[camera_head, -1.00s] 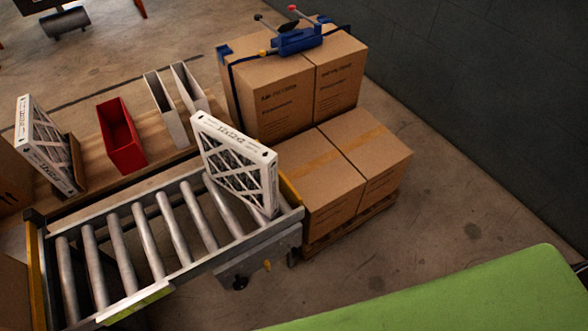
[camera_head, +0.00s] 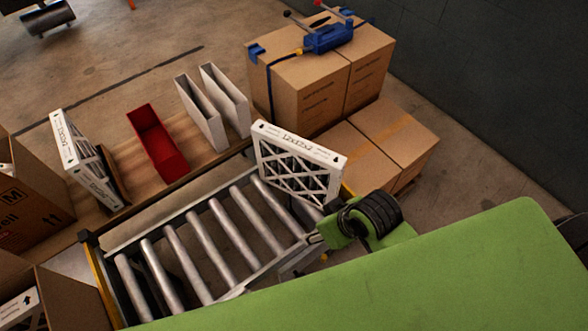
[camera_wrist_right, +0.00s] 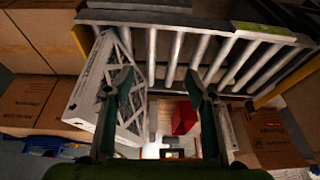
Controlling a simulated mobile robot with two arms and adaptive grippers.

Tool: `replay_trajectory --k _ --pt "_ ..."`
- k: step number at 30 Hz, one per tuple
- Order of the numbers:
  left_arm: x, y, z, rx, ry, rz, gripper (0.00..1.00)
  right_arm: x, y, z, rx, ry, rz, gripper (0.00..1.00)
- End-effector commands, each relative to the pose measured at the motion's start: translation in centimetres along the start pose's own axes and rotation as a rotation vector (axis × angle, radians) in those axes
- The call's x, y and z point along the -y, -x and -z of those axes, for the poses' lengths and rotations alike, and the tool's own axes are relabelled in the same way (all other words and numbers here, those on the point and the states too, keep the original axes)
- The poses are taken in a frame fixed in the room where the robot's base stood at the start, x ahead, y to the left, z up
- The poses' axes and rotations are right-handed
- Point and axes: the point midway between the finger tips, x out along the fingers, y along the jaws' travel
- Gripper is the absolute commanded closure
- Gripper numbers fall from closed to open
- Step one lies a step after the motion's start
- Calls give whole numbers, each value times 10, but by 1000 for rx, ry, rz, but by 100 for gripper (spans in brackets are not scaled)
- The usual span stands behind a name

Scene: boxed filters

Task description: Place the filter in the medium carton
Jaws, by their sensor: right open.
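A white-framed pleated filter (camera_head: 298,165) stands upright at the right end of the roller conveyor (camera_head: 165,210). It also shows at the left in the right wrist view (camera_wrist_right: 88,88). A brown carton marked M (camera_head: 35,205), the medium carton, stands at the left edge of the head view, partly cut off. My right gripper (camera_wrist_right: 160,85) is open in the wrist view. One finger overlaps the filter's face in that view; whether they touch I cannot tell. In the head view my green right arm reaches in from the right near the filter. My left gripper is out of view.
Another filter (camera_head: 85,160), a red bin (camera_head: 158,145) and grey-white holders (camera_head: 203,112) stand on the wooden bench behind the conveyor. Strapped cartons (camera_head: 310,95) and lower cartons (camera_head: 400,130) are at the right. An open carton (camera_head: 70,300) is at the lower left. The rollers left of the filter are clear.

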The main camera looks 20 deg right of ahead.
Motion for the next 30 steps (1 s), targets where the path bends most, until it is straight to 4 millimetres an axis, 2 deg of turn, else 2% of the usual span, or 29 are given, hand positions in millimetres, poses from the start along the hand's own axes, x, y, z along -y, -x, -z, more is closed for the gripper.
replay_trajectory --k 1,7,11,14,17,21,25,30 --pt "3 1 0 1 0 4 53 2 2 14 -14 36 16 49" --pt "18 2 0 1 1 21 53 9 -2 57 -44 168 85 49" --pt "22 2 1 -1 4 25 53 5 -7 87 -50 256 122 49" --pt "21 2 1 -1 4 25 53 -9 -10 115 -43 327 141 49" --pt "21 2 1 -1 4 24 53 -36 -7 146 -26 376 151 49" --pt "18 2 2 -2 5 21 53 -78 7 181 -6 391 151 49" --pt "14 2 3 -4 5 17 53 -107 22 203 0 375 149 49" --pt "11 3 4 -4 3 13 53 -122 28 214 -1 360 152 49"
